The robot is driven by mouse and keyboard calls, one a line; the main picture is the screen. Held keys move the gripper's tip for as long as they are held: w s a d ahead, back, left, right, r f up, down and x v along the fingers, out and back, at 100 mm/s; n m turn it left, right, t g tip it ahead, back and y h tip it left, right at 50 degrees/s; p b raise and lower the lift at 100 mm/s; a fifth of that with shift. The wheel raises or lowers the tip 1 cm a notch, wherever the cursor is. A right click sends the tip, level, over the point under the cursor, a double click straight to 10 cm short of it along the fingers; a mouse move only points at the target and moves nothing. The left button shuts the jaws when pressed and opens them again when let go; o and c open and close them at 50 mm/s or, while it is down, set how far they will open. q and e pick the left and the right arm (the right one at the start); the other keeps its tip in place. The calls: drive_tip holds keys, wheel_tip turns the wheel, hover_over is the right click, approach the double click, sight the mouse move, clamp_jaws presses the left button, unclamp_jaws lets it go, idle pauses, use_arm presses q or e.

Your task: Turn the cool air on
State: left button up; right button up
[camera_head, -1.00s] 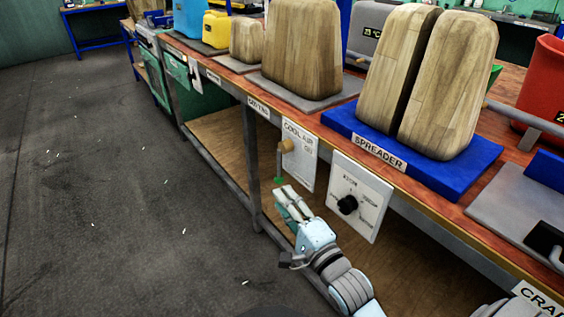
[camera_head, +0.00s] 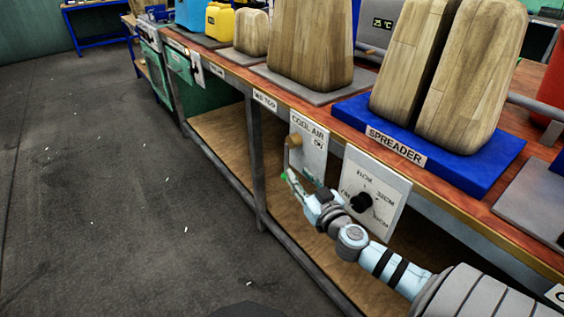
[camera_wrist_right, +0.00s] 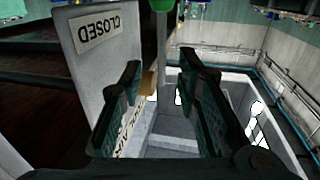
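The white COOL AIR panel (camera_head: 312,150) hangs on the bench front. A tan valve hub (camera_head: 295,141) sticks out of it, with a thin grey lever hanging down to a green tip (camera_head: 284,177). My right gripper (camera_head: 291,181) is at the lever's lower end. In the right wrist view the fingers (camera_wrist_right: 160,65) are open, with the grey lever rod (camera_wrist_right: 161,38) seen between them, its green tip (camera_wrist_right: 161,4) at the top edge and the hub (camera_wrist_right: 148,82) lower down. I cannot tell whether a finger touches the lever. A CLOSED label (camera_wrist_right: 110,32) shows on the panel. My left gripper is not in view.
A white dial panel (camera_head: 385,213) with a black knob (camera_head: 361,202) is just right, close above my right arm. A bench post (camera_head: 256,165) stands left of the COOL AIR panel. The blue SPREADER base (camera_head: 475,170) is above on the bench. The floor at left is clear.

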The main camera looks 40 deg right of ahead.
sight(287, 161)
drive_tip(key=p+x, duration=0.1)
drive_tip(key=x, duration=0.7)
drive_tip(key=shift+w, duration=0.4)
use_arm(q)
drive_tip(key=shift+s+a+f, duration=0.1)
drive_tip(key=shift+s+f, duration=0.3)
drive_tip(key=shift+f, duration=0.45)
use_arm(e)
clamp_jaws()
